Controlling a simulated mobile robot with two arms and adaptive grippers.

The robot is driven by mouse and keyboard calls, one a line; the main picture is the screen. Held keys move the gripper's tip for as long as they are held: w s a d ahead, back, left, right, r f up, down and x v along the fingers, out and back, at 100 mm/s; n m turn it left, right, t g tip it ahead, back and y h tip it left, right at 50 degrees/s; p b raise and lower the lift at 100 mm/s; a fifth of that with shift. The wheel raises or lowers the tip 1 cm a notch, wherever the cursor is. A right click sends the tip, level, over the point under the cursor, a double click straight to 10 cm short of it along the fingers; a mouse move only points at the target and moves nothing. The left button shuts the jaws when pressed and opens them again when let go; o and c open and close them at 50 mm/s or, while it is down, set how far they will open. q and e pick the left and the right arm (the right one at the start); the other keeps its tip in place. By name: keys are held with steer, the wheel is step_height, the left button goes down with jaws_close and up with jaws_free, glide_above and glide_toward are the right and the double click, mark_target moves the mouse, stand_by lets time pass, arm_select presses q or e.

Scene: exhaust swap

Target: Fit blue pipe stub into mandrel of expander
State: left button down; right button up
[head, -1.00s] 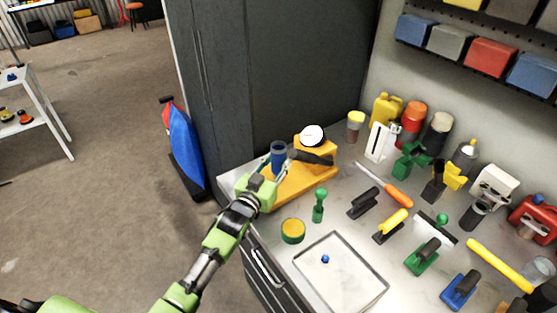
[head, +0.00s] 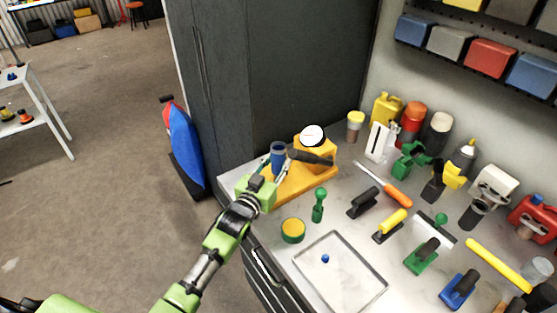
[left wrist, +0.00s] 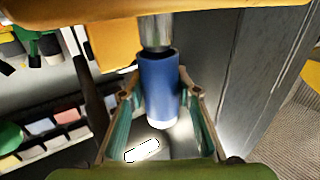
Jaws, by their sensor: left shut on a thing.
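The blue pipe stub (head: 278,158) stands upright at the left end of the yellow expander (head: 287,190), near the table's back left corner. My left gripper (head: 276,172) is shut on the stub, with a finger on either side of it. In the left wrist view the blue stub (left wrist: 160,88) lies between the fingers of the left gripper (left wrist: 160,125). The grey metal mandrel (left wrist: 156,32) is in line with the stub and meets its far end. How far it reaches inside is hidden. My right gripper is not in view.
The expander has a dark handle (head: 312,157) and a white round top (head: 313,135). A green stamp-like tool (head: 319,205), a yellow-green round tin (head: 292,230) and a shallow tray (head: 345,275) are nearby. Several tools crowd the right. A dark cabinet (head: 270,75) stands behind.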

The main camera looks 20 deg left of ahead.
arm_select(q)
steer(key=shift+r, duration=0.1)
steer(key=shift+f, duration=0.35)
stand_by(0.4)
steer(key=shift+r, duration=0.3)
stand_by(0.4)
steer(key=shift+w, duration=0.15)
steer(key=shift+p, duration=0.35)
stand_by(0.5)
steer(key=shift+f, duration=0.15)
steer(key=c, duration=1.5)
jaws_free()
steer(key=shift+o, duration=0.3)
steer(key=shift+f, duration=0.1)
